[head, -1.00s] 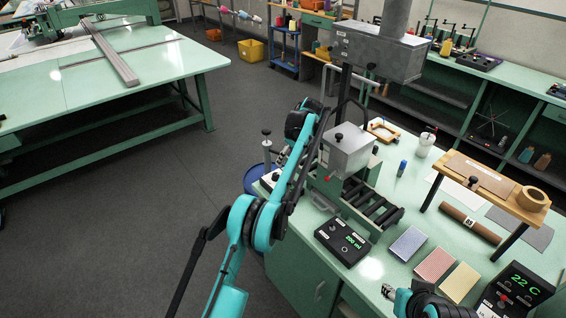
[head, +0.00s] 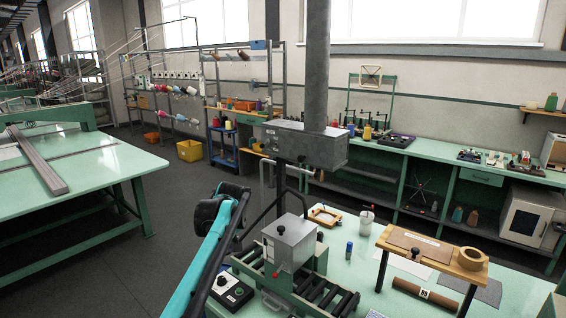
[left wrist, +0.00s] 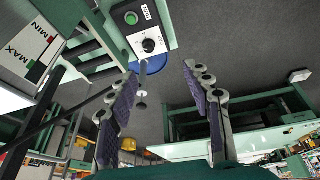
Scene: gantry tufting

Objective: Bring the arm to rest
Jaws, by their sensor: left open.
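My left arm (head: 212,252), teal with black joints, rises from the bottom of the head view beside the bench machine. Its gripper cannot be made out in that view. In the left wrist view my left gripper (left wrist: 160,76) has its two purple-padded fingers spread apart with nothing between them. Beyond the fingertips is a control box (left wrist: 158,18) with a green button and a knob. My right gripper is in neither view now.
The bench machine (head: 289,243) with its grey box and rollers stands close to the right of my left arm. A wooden stand (head: 440,248) is farther right on the bench. Dark floor (head: 110,255) lies open between this bench and the green table (head: 95,168) at left.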

